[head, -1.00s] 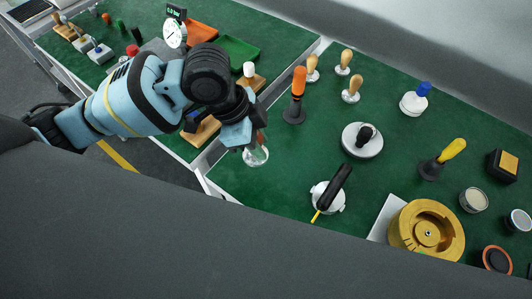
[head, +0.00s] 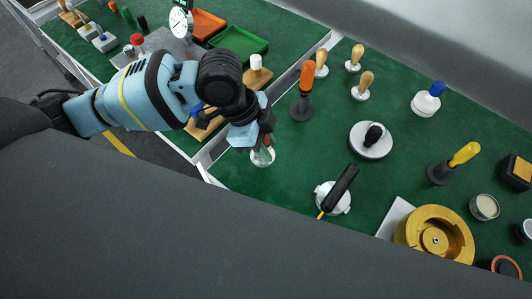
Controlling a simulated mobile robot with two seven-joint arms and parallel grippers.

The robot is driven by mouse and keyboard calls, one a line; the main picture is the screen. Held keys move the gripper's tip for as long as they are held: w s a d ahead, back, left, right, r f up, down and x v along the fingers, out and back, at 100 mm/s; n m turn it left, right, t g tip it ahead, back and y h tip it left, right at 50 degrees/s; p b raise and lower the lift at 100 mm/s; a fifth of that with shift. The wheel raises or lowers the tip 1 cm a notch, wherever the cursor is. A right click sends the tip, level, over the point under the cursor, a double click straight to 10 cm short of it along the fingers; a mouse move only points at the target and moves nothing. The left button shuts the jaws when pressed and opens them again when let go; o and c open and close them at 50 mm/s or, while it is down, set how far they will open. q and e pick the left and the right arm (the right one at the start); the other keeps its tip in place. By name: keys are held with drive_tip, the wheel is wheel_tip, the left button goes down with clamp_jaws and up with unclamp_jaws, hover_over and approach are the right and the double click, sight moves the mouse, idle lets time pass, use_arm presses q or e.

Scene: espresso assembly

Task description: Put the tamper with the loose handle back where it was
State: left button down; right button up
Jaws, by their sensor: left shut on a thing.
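My left gripper (head: 265,141) is shut on a tamper with a reddish-brown handle, near the left edge of the green bench mat. The tamper's round, shiny base (head: 262,157) shows below the fingers; the fingers hide much of the handle. I cannot tell whether the base touches the mat, or whether this handle is loose. Three stamp-like tools with pale wooden handles, among them the front one (head: 362,86), stand at the back. A tool with an orange handle (head: 306,77) stands upright on a dark base to the right of my gripper. My right gripper is not in view.
A portafilter (head: 333,197), a silver disc with a black knob (head: 371,139) and a brass ring (head: 433,235) occupy the bench. A yellow-handled tool (head: 455,160) stands at right. Beyond the gap is another bench with a green tray (head: 240,43). The mat between gripper and portafilter is clear.

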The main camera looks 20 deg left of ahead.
use_arm(q)
wheel_tip(320, 180, down, 4)
drive_tip(key=shift+f, duration=0.45)
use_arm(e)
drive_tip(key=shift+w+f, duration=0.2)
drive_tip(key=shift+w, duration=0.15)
use_arm(q)
drive_tip(key=shift+f, duration=0.1)
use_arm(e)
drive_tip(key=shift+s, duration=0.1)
use_arm(q)
drive_tip(key=c, duration=1.1)
unclamp_jaws()
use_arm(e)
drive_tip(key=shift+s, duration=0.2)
use_arm(q)
drive_tip(key=shift+b, duration=0.3)
drive_tip(key=p+v, duration=0.1)
drive_tip(key=v, duration=1.1)
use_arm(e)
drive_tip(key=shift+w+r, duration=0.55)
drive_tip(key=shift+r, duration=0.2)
